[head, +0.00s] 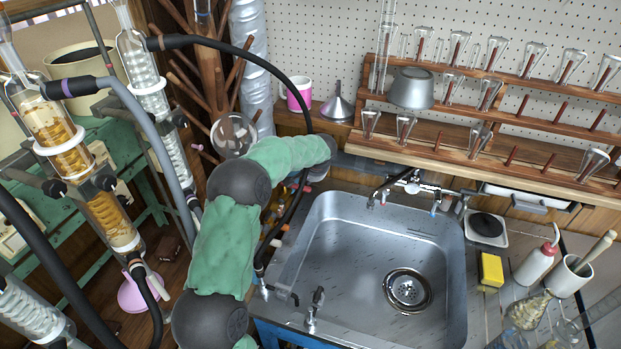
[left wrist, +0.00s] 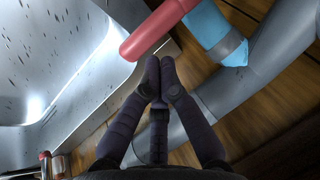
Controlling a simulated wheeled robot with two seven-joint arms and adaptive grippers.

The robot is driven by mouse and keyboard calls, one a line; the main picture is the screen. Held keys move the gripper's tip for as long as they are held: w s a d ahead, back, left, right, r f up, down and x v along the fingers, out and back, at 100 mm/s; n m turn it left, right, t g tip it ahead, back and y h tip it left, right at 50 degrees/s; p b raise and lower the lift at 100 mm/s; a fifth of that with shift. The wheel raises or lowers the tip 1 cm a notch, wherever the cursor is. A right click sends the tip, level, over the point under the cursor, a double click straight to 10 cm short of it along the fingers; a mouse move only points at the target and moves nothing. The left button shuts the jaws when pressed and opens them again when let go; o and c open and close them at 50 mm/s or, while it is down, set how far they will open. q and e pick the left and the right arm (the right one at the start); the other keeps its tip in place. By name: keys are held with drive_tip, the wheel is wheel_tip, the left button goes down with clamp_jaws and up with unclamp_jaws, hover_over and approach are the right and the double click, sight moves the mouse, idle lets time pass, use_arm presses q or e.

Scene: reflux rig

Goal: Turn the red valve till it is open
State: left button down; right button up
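The red valve handle (left wrist: 158,28) is a rounded red bar at the top middle of the left wrist view, slanting from upper right to lower left over the sink's edge. My left gripper (left wrist: 159,76) has its dark fingers drawn together, with nothing seen between the tips. The tips lie just below the red handle's lower end; I cannot tell if they touch it. In the head view my green-sleeved left arm reaches up beside the sink's left edge, and its gripper and the red valve cannot be made out clearly. My right gripper is not in view.
A blue handle (left wrist: 214,28) sits right of the red one, with a thick grey hose (left wrist: 255,75) beyond. The steel sink (head: 345,230) lies right of my arm. Glass condensers (head: 150,90) and black hoses (head: 255,58) crowd the left. A glassware rack (head: 480,150) stands behind.

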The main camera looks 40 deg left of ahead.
sight(306, 189)
use_arm(q)
drive_tip(key=shift+s+d+f+b, duration=0.2)
drive_tip(key=shift+s+f+b, duration=0.55)
drive_tip(key=shift+f, duration=0.25)
drive_tip(key=shift+s+d, duration=0.1)
drive_tip(key=shift+s, duration=0.55)
drive_tip(key=shift+s+a+r+b, duration=0.15)
drive_tip(key=shift+s+a, duration=0.35)
drive_tip(key=shift+s, duration=0.85)
drive_tip(key=shift+s+a+f+b, duration=0.1)
drive_tip(key=shift+s+a, duration=0.35)
drive_tip(key=shift+s, duration=0.85)
drive_tip(key=shift+s+a+r+b, duration=0.15)
drive_tip(key=shift+s+a, duration=0.35)
drive_tip(key=shift+s, duration=0.85)
drive_tip(key=shift+w+d+r+p, duration=0.15)
drive_tip(key=shift+r+p, duration=0.3)
drive_tip(key=shift+r, duration=0.25)
drive_tip(key=shift+w+d+r+p, duration=0.15)
drive_tip(key=shift+r+p, duration=0.25)
drive_tip(key=shift+r, duration=0.35)
drive_tip(key=shift+w+d+r+p, duration=0.15)
drive_tip(key=shift+r+p, duration=0.3)
drive_tip(key=shift+r, duration=0.25)
